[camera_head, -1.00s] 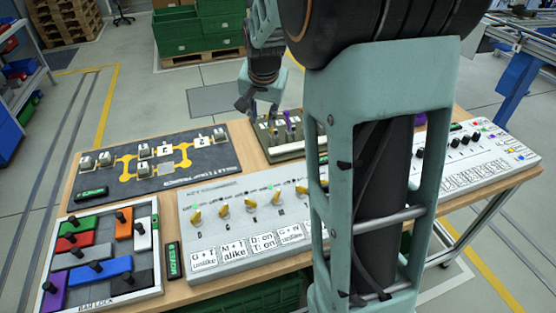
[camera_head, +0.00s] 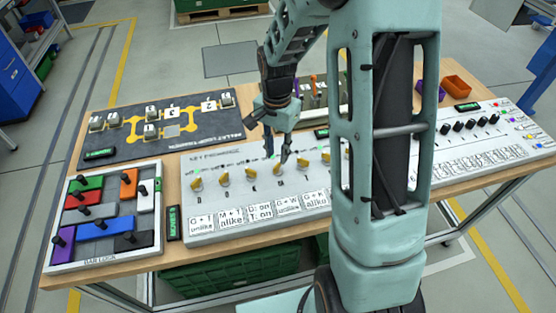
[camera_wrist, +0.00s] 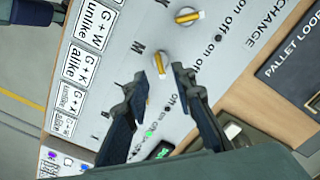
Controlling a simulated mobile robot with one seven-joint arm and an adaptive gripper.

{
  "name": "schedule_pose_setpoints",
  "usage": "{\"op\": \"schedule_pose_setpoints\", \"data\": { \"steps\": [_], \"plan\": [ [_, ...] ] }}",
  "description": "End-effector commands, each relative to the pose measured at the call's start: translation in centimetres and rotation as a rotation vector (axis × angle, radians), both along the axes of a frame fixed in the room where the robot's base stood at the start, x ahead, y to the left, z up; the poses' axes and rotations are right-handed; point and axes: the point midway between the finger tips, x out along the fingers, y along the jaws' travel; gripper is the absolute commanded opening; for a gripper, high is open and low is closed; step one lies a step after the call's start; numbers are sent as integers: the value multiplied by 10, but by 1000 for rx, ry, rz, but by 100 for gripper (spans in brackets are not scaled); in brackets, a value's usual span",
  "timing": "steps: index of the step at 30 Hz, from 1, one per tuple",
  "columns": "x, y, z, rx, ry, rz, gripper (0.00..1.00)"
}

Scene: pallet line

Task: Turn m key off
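The key panel (camera_head: 215,208) is a pale board with a row of yellow keys and printed cards along its front. The M key (camera_wrist: 160,63) is a yellow bar on a round base beside the letter M in the wrist view; in the head view it appears to be the yellow key (camera_head: 277,168) below my fingers. My gripper (camera_head: 277,152) is open and points down over the panel. In the wrist view the open fingertips (camera_wrist: 161,75) lie either side of the M key's near end; contact cannot be told. Another yellow key (camera_wrist: 187,16) sits beyond it.
The dark pallet loop board (camera_head: 105,122) lies behind left, the bar lock tray (camera_head: 158,225) at front left. A white panel with black knobs (camera_head: 530,163) is at right, an orange bin (camera_head: 457,85) behind it. My arm hides part of the bench.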

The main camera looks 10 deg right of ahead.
Motion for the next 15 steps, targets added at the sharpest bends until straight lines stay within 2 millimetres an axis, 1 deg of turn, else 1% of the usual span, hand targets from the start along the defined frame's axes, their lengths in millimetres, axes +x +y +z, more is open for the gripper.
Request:
{"op": "schedule_pose_setpoints", "data": {
  "steps": [1,3,6,10,15],
  "plan": [
    [-1,0,-9,-1,4,1,24],
    [-1,0,-21,0,3,1,24],
    [0,0,-33,0,1,0,24],
    [0,0,-44,-1,1,1,24],
    [1,0,-49,0,-1,1,24]
  ]
}}
